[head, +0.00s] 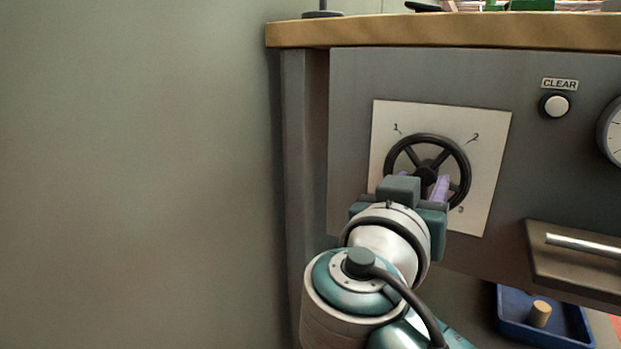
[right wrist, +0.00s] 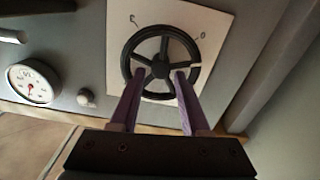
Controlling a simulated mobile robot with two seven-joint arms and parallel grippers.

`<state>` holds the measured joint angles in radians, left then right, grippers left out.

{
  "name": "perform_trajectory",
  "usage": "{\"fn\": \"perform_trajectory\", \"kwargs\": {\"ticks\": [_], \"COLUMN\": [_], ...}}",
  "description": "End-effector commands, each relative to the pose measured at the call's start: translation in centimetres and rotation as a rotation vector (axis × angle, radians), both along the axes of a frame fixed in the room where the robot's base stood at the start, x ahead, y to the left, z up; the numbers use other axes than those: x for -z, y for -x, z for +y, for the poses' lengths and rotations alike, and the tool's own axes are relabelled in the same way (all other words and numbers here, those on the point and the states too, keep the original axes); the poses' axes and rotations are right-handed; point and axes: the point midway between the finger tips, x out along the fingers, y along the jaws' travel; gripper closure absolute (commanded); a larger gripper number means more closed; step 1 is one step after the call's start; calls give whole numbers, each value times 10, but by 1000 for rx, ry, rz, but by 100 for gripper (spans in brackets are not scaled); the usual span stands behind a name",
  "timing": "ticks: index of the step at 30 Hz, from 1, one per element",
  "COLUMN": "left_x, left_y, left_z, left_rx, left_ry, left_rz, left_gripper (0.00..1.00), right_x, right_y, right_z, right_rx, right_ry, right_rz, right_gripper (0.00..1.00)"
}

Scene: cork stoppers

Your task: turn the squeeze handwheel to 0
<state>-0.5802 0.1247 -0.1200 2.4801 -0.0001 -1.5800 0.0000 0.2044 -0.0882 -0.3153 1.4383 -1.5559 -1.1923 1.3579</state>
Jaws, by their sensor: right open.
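The squeeze handwheel (head: 427,170) is a black spoked wheel on a pale square plate (head: 486,135), mounted on the grey cabinet front. The plate reads 1, 2 and 3 in the head view; my right gripper hides its lower left part. The right wrist view shows the handwheel (right wrist: 160,68) turned over, with a 0 at the plate's upper right. My right gripper (head: 422,180) is open, its purple fingers reaching to the wheel. In the right wrist view the fingertips (right wrist: 159,73) overlap the rim on either side of the hub; contact is unclear. My left gripper is not in view.
A CLEAR button (head: 557,105) and a gauge (head: 612,130) sit right of the plate. A drawer with a bar handle (head: 582,246) juts out below. A blue tray (head: 515,328) holds a cork (head: 539,313). A wooden top (head: 440,32) overhangs above; a wall stands left.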

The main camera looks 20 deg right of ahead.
Motion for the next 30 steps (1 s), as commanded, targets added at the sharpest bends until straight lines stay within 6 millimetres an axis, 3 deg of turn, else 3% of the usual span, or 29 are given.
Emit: {"fn": "perform_trajectory", "kwargs": {"ticks": [6,14,27,30], "left_x": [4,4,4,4], "left_y": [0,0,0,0], "left_z": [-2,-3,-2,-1], "left_rx": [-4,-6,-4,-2], "left_ry": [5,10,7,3], "left_rz": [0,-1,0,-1], "left_gripper": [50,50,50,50], "right_x": [1,0,0,0], "right_y": [-14,-15,-15,-15], "right_z": [-16,-17,-17,-17], "right_rx": [-1,-2,-1,-1], "right_ry": [1,1,0,0], "right_rz": [2,2,2,2], "right_gripper": [54,54,100,100]}}
